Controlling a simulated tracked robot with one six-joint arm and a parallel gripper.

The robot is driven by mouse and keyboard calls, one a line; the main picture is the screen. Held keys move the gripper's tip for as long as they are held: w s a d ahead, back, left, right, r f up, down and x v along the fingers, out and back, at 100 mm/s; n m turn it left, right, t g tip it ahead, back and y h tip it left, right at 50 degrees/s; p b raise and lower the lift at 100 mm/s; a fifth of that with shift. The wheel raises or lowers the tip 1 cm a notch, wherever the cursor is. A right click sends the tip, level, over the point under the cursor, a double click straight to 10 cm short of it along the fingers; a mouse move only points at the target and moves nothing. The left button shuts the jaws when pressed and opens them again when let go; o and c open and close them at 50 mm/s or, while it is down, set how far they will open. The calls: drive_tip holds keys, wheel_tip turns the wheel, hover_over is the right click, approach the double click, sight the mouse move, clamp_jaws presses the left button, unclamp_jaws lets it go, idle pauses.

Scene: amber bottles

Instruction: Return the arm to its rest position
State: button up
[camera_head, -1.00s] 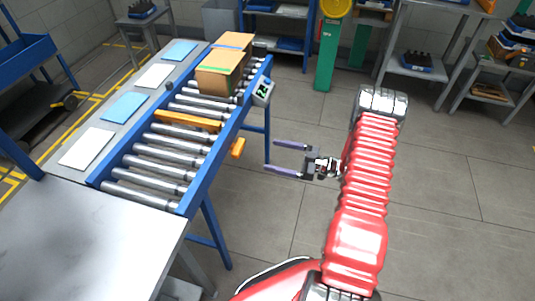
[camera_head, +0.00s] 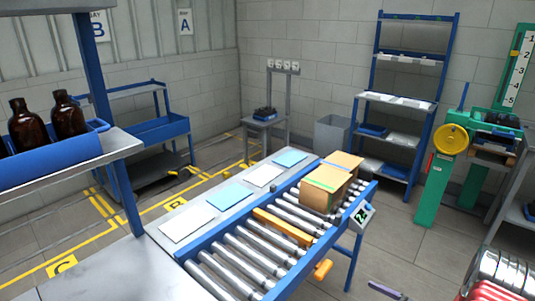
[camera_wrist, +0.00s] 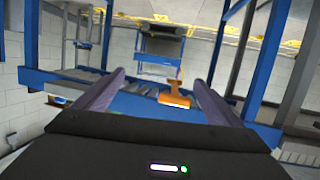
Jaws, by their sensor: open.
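My red arm (camera_head: 493,290) shows only in the bottom right corner of the head view. Part of one finger of my gripper (camera_head: 385,290) shows at the bottom edge there, right of the roller conveyor. In the wrist view my gripper (camera_wrist: 160,100) has its two purple fingers wide apart, with nothing between them. Beyond the fingers are a blue frame and an orange part (camera_wrist: 175,97), at a distance and not touched.
The roller conveyor (camera_head: 235,262) carries cardboard boxes (camera_head: 325,188) at its far end. Amber bottles (camera_head: 68,115) stand in a blue bin (camera_head: 50,163) on a shelf at the left. A green post with a yellow wheel (camera_head: 451,139) stands at the right.

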drive_tip(key=s+d+f+m+g+h, duration=0.1)
drive_tip(key=d+f+m+g+h, duration=0.3)
drive_tip(key=d+h, duration=0.5)
drive_tip(key=s+d+r+m+g+h, duration=0.35)
drive_tip(key=s+r, duration=0.35)
drive_tip(key=r, duration=0.5)
drive_tip(key=s+a+r+y, duration=0.1)
drive_tip(key=s+a+r, duration=0.5)
drive_tip(key=a+r, duration=0.4)
drive_tip(key=s+a+r+t, duration=0.1)
drive_tip(key=s+a+r, duration=0.6)
drive_tip(key=a+r, duration=0.3)
drive_tip(key=s+a+r+y, duration=0.1)
drive_tip(key=s+a+r, duration=0.5)
drive_tip(key=a+r, duration=0.5)
drive_tip(key=shift+s+a+m+y, duration=0.2)
drive_tip(key=shift+a+m+y, duration=0.2)
drive_tip(key=shift+a, duration=0.35)
